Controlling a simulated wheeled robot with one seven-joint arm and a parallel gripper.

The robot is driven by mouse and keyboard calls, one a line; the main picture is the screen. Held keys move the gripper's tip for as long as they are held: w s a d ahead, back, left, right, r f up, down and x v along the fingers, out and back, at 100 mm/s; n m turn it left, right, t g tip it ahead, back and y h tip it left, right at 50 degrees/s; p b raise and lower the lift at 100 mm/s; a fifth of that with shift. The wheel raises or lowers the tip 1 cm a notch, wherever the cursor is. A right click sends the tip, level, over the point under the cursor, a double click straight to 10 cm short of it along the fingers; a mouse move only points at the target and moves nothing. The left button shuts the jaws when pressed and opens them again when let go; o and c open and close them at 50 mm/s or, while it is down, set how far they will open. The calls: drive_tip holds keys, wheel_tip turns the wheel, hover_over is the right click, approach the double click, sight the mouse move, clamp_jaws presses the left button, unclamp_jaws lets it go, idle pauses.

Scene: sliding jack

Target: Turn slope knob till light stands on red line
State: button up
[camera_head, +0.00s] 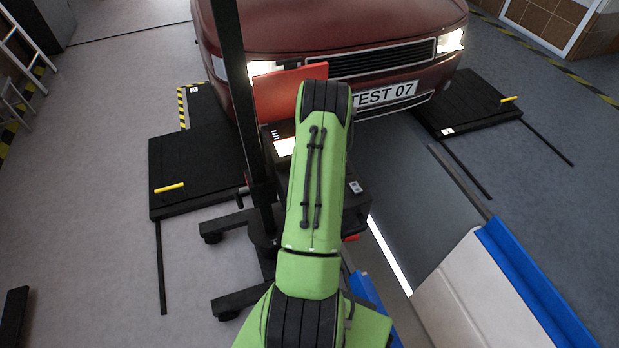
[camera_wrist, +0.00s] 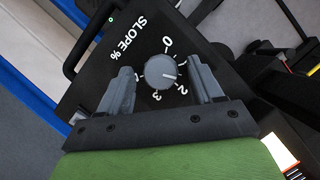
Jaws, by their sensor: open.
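The slope knob (camera_wrist: 160,72) is a round grey dial on a black panel marked "SLOPE %" in the wrist view. Its white pointer mark faces right, near the 2 or between 1 and 2; the 1 is hidden. My gripper (camera_wrist: 159,66) is open, with one finger on each side of the knob; I cannot tell whether they touch it. A bright screen (camera_wrist: 280,151) shows at the lower right. In the head view a lit screen (camera_head: 284,147) sits below a raised red flap (camera_head: 283,92), partly behind my arm. No red line can be made out.
A red car (camera_head: 330,25) with lit headlights stands behind the tester. A black post (camera_head: 238,100) rises left of my arm, above a wheeled base (camera_head: 240,300). Black plates (camera_head: 195,150) lie on the floor. A blue-edged white block (camera_head: 480,290) is at the right.

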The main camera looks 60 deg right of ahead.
drive_tip(key=p+v, duration=0.3)
drive_tip(key=v, duration=1.2)
drive_tip(key=shift+r+p, duration=0.3)
drive_tip(key=shift+r, duration=0.05)
